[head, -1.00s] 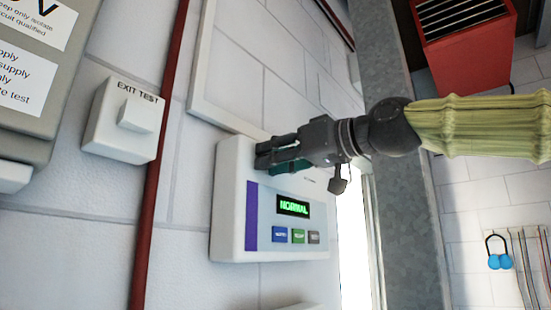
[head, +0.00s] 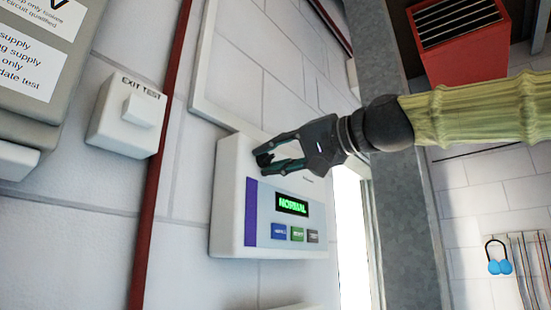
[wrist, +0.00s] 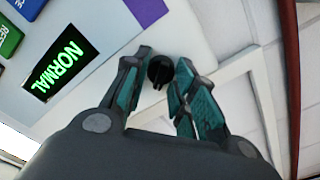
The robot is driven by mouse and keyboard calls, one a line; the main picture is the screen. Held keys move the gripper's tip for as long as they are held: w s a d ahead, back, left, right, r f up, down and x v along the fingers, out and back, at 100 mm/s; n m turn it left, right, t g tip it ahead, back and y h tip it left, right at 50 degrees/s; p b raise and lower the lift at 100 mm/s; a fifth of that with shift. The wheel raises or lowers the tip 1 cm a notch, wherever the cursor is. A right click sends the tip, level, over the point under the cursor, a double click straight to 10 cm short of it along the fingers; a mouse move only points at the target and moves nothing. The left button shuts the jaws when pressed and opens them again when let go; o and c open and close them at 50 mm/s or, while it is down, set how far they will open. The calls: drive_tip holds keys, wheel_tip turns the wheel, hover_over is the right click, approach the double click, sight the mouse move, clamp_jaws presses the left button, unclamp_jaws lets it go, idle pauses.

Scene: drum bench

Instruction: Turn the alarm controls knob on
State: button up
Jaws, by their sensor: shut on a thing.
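The alarm panel (head: 228,205) is a white wall box with a purple strip and a green "NORMAL" display (head: 292,204). The display also shows in the wrist view (wrist: 60,68). The alarm controls knob (wrist: 160,70) is small, round and black with a raised ridge, on the panel face beside the display. In the head view the knob (head: 264,160) is partly hidden by the fingers. My gripper (head: 266,160) is at the panel's upper part, its fingers on both sides of the knob. In the wrist view my gripper (wrist: 163,76) is shut on the knob between its teal-padded fingertips.
Blue, green and grey buttons (head: 297,234) sit below the display. An "EXIT TEST" box (head: 127,117) and a red pipe (head: 167,130) are to the left. A white frame (head: 205,105) is on the wall above the panel. A grey post (head: 412,220) stands at right.

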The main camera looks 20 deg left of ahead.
drive_tip(key=m, duration=0.3)
drive_tip(key=shift+m, duration=0.3)
drive_tip(key=shift+f+m, duration=0.1)
drive_tip(key=shift+m, duration=1.4)
drive_tip(key=o, duration=1)
drive_tip(key=shift+d, duration=0.15)
drive_tip(key=v, duration=1.1)
drive_tip(key=shift+s+d, duration=0.15)
drive_tip(key=shift+d, duration=0.25)
